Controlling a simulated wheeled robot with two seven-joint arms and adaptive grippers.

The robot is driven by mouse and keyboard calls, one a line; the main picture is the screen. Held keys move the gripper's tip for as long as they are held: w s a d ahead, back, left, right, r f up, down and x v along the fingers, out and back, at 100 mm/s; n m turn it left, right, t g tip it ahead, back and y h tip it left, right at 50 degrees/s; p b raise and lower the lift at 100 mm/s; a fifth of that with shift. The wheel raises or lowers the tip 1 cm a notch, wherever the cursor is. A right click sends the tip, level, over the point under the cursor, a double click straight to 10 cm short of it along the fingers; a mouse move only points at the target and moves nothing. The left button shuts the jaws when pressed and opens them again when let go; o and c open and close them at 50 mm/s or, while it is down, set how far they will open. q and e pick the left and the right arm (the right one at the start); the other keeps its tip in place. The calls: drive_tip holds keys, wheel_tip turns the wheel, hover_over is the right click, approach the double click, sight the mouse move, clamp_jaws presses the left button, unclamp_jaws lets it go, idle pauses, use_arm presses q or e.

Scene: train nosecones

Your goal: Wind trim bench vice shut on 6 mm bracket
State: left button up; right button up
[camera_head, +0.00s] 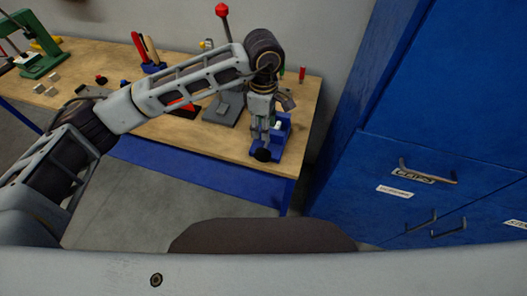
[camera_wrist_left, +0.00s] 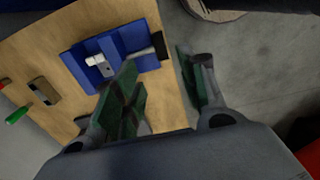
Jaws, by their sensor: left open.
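The blue bench vice (camera_head: 284,138) sits at the right front corner of the wooden bench. It also shows in the left wrist view (camera_wrist_left: 75,62), with a small pale piece (camera_wrist_left: 97,61), possibly the bracket, at its jaws. A dark handle or knob (camera_wrist_left: 159,45) sticks out at the vice's end. My left gripper (camera_head: 262,140) points down by the vice in the head view, partly covering it. In the left wrist view its two green-padded fingers (camera_wrist_left: 158,75) are apart, with nothing clearly between them. Whether they touch the handle I cannot tell. My right gripper is not in view.
The wooden bench (camera_head: 298,100) carries a red-knobbed lever press (camera_head: 222,12), a green press (camera_head: 42,58), upright tools (camera_head: 150,50) and small loose blocks. Blue cabinets (camera_head: 440,90) with drawers stand at the right. Grey floor (camera_head: 130,195) lies open before the bench.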

sight(263, 151)
use_arm(q)
drive_tip(key=shift+f, duration=0.1)
drive_tip(key=shift+f+p, duration=1.65)
drive_tip(key=shift+f, duration=5.2)
clamp_jaws()
